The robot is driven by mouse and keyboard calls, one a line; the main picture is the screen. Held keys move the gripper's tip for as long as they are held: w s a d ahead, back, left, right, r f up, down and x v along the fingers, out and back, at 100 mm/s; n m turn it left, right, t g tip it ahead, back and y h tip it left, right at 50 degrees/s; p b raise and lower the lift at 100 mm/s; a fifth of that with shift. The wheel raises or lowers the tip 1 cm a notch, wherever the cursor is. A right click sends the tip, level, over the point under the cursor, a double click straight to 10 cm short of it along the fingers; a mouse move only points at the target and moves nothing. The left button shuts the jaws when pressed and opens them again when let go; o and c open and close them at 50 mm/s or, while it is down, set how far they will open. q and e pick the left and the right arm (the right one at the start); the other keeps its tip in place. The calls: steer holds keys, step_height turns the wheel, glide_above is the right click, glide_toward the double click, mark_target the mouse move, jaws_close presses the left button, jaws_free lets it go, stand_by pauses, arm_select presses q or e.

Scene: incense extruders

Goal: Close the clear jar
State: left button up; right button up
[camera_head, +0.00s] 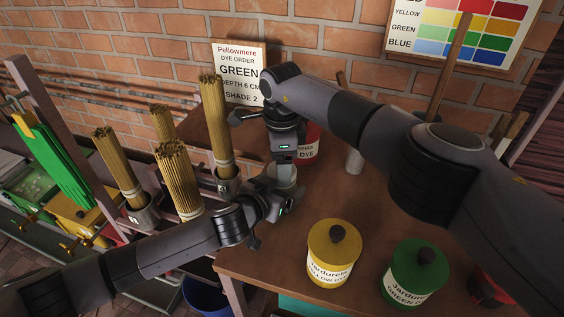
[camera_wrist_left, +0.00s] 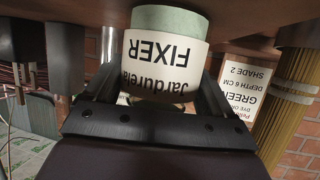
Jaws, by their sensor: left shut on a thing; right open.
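The clear jar (camera_head: 285,174), pale green-grey, is partly hidden in the head view between my two grippers. In the left wrist view the jar (camera_wrist_left: 168,22) appears upside down, with a white label reading "Jardurela FIXER". My left gripper (camera_head: 278,189) is shut on the jar, one finger on each side; its fingers also show in the left wrist view (camera_wrist_left: 155,88). My right gripper (camera_head: 284,160) points down just above the jar and is open. Its fingertips are hard to make out. The jar's mouth is hidden, and I cannot tell where its lid is.
Yellow (camera_head: 334,254) and green (camera_head: 414,272) dye jars with dark-knobbed lids stand at the table's front. A red dye jar (camera_head: 308,146) stands behind the grippers. Bundles of incense sticks (camera_head: 178,180) stand in holders to the left. The brown table (camera_head: 383,196) has free room to the right.

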arm_select(q)
steer(key=shift+w+d+r, duration=0.1)
steer(key=shift+d+r, duration=0.15)
steer(key=shift+r, duration=0.15)
arm_select(e)
steer(key=shift+s+a+f, duration=0.2)
steer(key=shift+s+f, duration=0.1)
steer(key=shift+f, duration=0.25)
arm_select(q)
steer(key=shift+w+a+f, duration=0.1)
steer(key=shift+f, duration=0.1)
arm_select(e)
step_height(320, 180, up, 3)
steer(key=shift+r, duration=0.2)
arm_select(q)
steer(key=shift+a+f, duration=0.15)
steer(key=shift+f, duration=0.05)
arm_select(e)
steer(key=shift+a+r, duration=0.15)
steer(key=shift+r, duration=0.3)
steer(key=c, duration=1.1)
steer(key=shift+d, duration=0.2)
steer(key=shift+w, duration=0.1)
steer(key=shift+d, duration=0.1)
